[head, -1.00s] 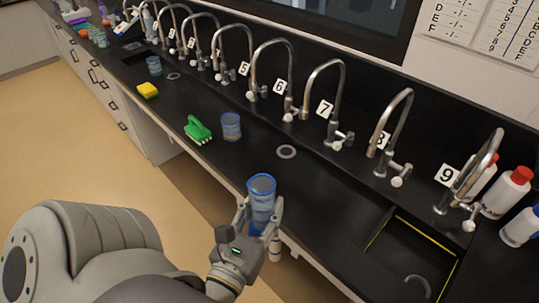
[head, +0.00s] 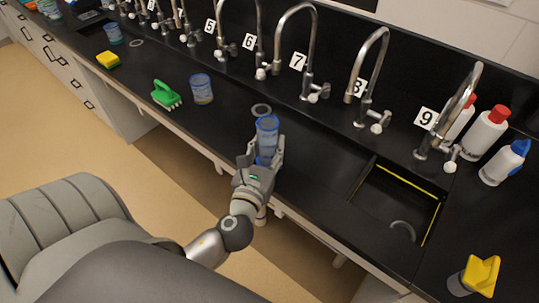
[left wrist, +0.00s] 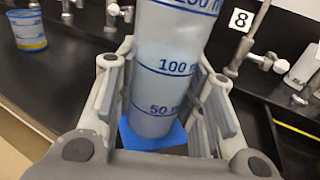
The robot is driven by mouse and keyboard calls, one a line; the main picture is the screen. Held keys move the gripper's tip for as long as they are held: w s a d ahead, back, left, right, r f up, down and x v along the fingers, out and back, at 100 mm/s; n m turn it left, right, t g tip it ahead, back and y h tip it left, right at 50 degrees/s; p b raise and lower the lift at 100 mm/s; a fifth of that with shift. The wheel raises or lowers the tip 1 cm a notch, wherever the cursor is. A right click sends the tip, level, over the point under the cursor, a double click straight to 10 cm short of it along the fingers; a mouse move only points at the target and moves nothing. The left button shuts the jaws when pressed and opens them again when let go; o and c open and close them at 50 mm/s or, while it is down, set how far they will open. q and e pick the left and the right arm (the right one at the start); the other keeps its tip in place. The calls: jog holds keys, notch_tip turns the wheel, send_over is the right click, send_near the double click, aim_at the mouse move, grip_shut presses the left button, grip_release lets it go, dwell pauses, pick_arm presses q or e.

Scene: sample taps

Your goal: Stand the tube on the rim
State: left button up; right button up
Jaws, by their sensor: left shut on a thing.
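The tube (head: 267,131) is a clear measuring cylinder with blue markings and a blue rim. My left gripper (head: 265,147) is shut around it and holds it roughly upright near the counter's front edge, left of the sink. In the left wrist view the tube (left wrist: 168,65) stands between the two fingers, with 50 and 100 ml marks and a blue base showing below. The black sink rim (head: 345,196) has a yellow line along its far and right inner edges. The head view does not show whether the base touches the counter. My right gripper is not in view.
Numbered taps line the back of the black counter (head: 222,128). Bottles (head: 485,133) stand right; a yellow-topped item (head: 481,275) sits front right. Bare counter lies between tube and sink.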

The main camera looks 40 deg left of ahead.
aim_at(266, 164)
pick_arm(q)
jog(key=shift+w+a+f, duration=0.1)
jog(key=shift+w+f, duration=0.25)
jog(key=shift+f, duration=0.1)
jog(key=shift+f+b, duration=0.4)
jog(key=shift+f, duration=1.1)
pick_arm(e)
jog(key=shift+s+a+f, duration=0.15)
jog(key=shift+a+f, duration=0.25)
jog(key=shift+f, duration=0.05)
pick_arm(q)
jog(key=shift+f, duration=0.1)
jog(key=o, duration=1)
jog(key=shift+c, duration=0.2)
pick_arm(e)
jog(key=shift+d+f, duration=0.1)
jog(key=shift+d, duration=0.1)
pick_arm(q)
jog(key=shift+s, duration=0.15)
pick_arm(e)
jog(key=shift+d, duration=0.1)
pick_arm(q)
jog(key=b+v, duration=0.4)
jog(key=v, duration=0.7)
jog(key=shift+s, duration=0.35)
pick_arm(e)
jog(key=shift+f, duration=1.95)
